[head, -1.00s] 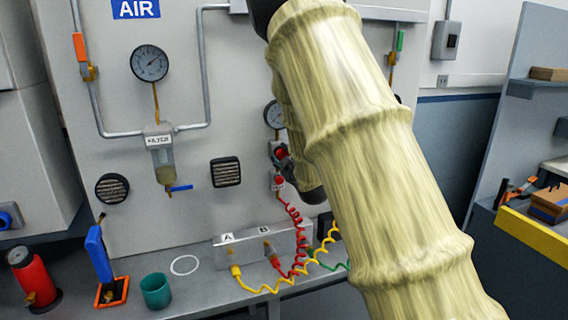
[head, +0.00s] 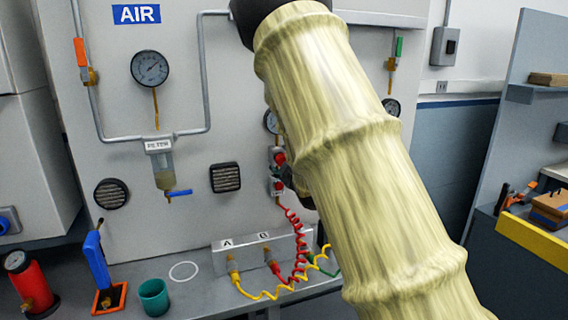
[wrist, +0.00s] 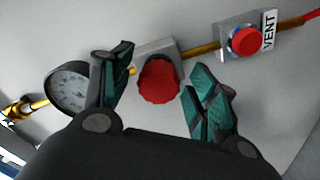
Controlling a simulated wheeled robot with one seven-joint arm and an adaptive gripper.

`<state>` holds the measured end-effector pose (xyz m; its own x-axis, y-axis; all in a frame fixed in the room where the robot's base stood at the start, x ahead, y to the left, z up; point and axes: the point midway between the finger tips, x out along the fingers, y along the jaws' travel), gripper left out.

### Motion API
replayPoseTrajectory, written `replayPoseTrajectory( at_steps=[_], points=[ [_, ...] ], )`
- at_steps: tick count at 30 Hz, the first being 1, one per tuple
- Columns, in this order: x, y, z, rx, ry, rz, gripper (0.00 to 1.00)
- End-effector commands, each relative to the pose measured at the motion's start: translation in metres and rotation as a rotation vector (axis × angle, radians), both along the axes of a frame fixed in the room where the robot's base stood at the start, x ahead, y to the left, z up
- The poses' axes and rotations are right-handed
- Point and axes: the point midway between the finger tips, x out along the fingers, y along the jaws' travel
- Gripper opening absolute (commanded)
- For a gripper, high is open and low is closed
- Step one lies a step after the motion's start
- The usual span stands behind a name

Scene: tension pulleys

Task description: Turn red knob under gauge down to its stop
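The red knob (wrist: 158,80) is a scalloped red cap on a grey block, in the middle of the wrist view. It also shows small at the left edge of my arm in the head view (head: 280,158). My gripper (wrist: 160,72) is open, with one teal-padded finger on each side of the knob. A gap shows between the knob and each finger; I cannot tell how deep the knob sits between them. The gauge (wrist: 68,88) is left of the knob in the wrist view, and partly hidden by my arm in the head view (head: 270,121).
A red VENT button (wrist: 245,40) sits on the same brass line, beyond the right finger. A coiled red hose (head: 296,235) hangs below it to the manifold (head: 240,254). A filter bowl (head: 164,178) and a louvred vent (head: 225,177) are left on the panel.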

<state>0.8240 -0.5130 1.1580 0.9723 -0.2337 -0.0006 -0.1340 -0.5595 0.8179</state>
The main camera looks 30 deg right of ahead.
Motion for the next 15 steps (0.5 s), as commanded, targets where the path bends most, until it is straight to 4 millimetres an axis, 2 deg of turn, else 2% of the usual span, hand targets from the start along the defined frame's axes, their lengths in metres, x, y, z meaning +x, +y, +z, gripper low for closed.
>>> replayPoseTrajectory(
  at_steps=[8, 15],
  points=[
    [-0.004, 0.001, 0.000, 0.000, 0.000, 0.000, 0.59],
    [-0.037, 0.009, 0.000, 0.000, 0.001, -0.001, 0.59]
  ],
)
